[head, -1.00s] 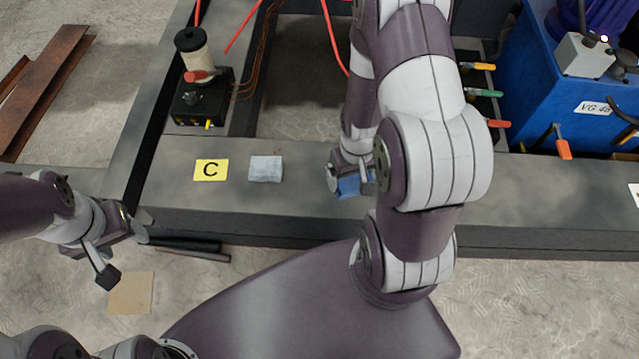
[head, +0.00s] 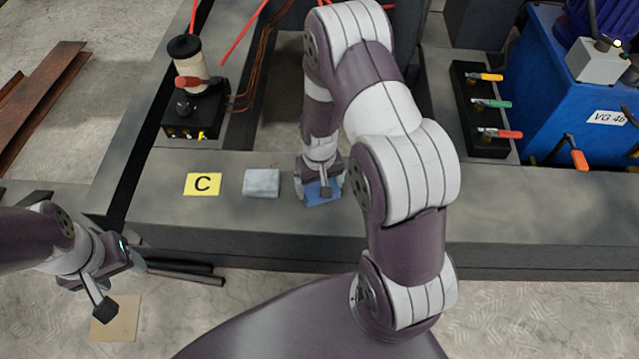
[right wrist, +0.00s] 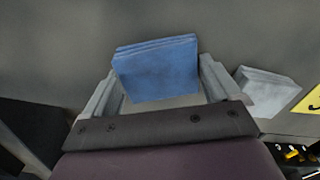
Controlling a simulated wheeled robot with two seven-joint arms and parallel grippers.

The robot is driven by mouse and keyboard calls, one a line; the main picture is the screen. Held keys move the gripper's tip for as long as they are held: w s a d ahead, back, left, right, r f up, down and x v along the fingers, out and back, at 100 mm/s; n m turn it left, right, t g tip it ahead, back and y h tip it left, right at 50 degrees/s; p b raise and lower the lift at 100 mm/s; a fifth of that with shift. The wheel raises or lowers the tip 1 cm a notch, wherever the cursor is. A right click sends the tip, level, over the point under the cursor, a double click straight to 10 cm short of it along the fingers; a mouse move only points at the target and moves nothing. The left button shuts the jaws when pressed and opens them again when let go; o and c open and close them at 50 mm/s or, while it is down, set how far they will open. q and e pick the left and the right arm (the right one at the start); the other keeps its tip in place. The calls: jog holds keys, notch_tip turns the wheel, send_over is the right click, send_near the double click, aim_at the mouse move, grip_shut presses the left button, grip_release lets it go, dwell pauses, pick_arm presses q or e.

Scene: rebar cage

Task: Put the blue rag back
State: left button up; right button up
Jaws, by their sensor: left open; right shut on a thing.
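The blue rag (head: 324,192) is a small folded stack of cloth. In the head view it shows under my right gripper (head: 322,191), over the grey beam (head: 420,215). The right wrist view shows the rag (right wrist: 158,72) between the two fingers of the right gripper (right wrist: 160,88), which is shut on it. I cannot tell whether the rag touches the beam. My left gripper (head: 121,284) is open and empty at the lower left, in front of the beam.
A pale grey folded cloth (head: 261,183) lies left of the blue rag, beside a yellow card marked C (head: 202,184). A black box with a cream cylinder (head: 192,68) stands behind. Black valve block (head: 466,110) and blue unit (head: 540,95) stand at the right.

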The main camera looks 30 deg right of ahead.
jog(key=o, duration=0.7)
jog(key=shift+f, duration=0.1)
notch_tip(320, 180, up, 12)
jog(key=r+p, duration=0.1)
jog(key=p, duration=0.6)
jog(key=s+a+r, duration=0.1)
jog(key=s+r, duration=0.2)
jog(key=r, duration=0.1)
jog(key=s+a+r+n+t, duration=0.1)
jog(key=s+a+r, duration=0.1)
jog(key=s+r, duration=0.1)
jog(key=s+a+r+n, duration=0.1)
jog(key=s+a+r, duration=0.1)
jog(key=r, duration=0.2)
jog(key=shift+s+a+r, duration=0.15)
jog(key=shift+s+r, duration=0.2)
jog(key=shift+s, duration=0.05)
notch_tip(320, 180, up, 39)
jog(key=p, duration=3.9)
jog(key=shift+r, duration=0.1)
